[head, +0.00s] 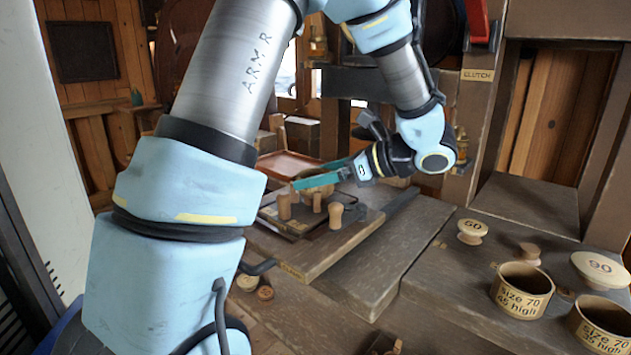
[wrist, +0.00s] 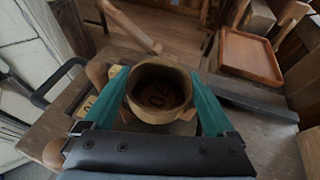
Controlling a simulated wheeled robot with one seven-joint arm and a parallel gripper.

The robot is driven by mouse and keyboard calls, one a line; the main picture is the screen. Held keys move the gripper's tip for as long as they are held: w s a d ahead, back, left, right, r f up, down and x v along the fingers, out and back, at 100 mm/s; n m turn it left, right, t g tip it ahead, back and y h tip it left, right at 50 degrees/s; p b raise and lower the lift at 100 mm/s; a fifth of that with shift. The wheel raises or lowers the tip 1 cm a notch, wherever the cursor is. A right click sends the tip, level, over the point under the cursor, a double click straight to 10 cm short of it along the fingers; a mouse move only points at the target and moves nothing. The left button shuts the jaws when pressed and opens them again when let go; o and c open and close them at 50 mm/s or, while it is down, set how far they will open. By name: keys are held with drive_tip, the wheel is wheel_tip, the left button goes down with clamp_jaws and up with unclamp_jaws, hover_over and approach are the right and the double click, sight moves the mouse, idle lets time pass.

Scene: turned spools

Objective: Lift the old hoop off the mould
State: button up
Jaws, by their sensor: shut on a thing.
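My gripper (head: 322,181) has its green fingers shut on the outside of the old hoop, a round wooden ring (wrist: 158,68). The hoop also shows in the head view (head: 315,172), partly hidden behind the fingers. In the wrist view, one finger lies along each side of the hoop. Through the hoop I see a dark round face marked 70, which looks like the top of the mould (wrist: 158,94). The hoop's wall hides the rest of the mould. I cannot tell how far the hoop stands above it.
Wooden pegs (head: 335,215) stand on a dark tray (head: 290,228) near the gripper. A reddish-brown tray (wrist: 244,56) lies behind. At the right are a spool marked 60 (head: 472,230), a disc marked 90 (head: 601,268) and two labelled size 70 cups (head: 522,290).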

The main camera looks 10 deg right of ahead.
drive_tip(key=shift+c, duration=1.1)
